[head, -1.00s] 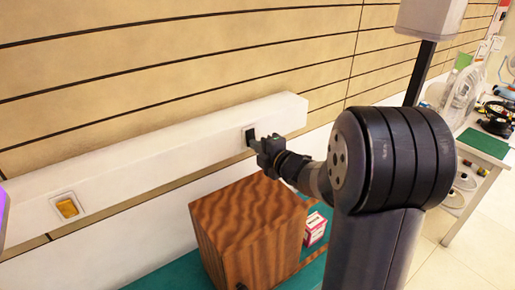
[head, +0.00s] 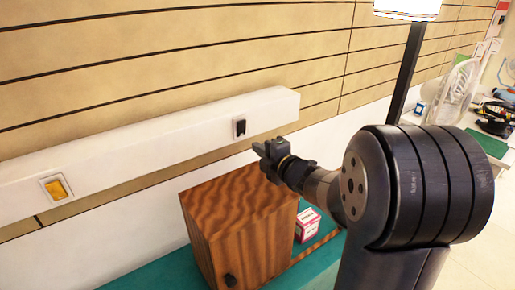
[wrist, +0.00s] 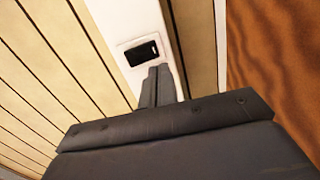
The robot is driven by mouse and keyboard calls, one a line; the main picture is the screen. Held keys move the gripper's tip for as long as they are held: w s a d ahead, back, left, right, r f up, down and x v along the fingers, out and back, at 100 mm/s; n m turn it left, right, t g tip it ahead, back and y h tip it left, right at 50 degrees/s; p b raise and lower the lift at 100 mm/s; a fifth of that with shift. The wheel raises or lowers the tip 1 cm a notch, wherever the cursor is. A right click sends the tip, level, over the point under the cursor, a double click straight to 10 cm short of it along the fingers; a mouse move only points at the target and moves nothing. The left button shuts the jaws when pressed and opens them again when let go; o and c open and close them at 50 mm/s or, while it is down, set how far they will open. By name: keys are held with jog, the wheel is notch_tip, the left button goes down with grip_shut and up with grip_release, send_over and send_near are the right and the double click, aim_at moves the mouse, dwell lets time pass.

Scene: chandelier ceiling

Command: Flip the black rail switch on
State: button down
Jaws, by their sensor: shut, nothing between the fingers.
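The black rail switch (head: 239,128) sits in a pale plate near the right end of the white rail (head: 140,147). In the wrist view the switch (wrist: 142,53) shows just beyond my fingertips. My gripper (head: 257,148) is shut and empty, to the right of and below the switch in the head view, with a visible gap between them. In the wrist view the closed fingers (wrist: 157,76) point toward the switch plate. The lamp (head: 408,9) at the top of the head view glows bright white.
A fan (head: 455,92) stands at the right.

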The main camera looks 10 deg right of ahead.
jog(key=s+d+f+b, duration=0.1)
jog(key=s+d, duration=0.1)
jog(key=s, duration=0.5)
jog(key=shift+d+f, duration=0.15)
jog(key=shift+d, duration=0.2)
jog(key=shift+d, duration=0.1)
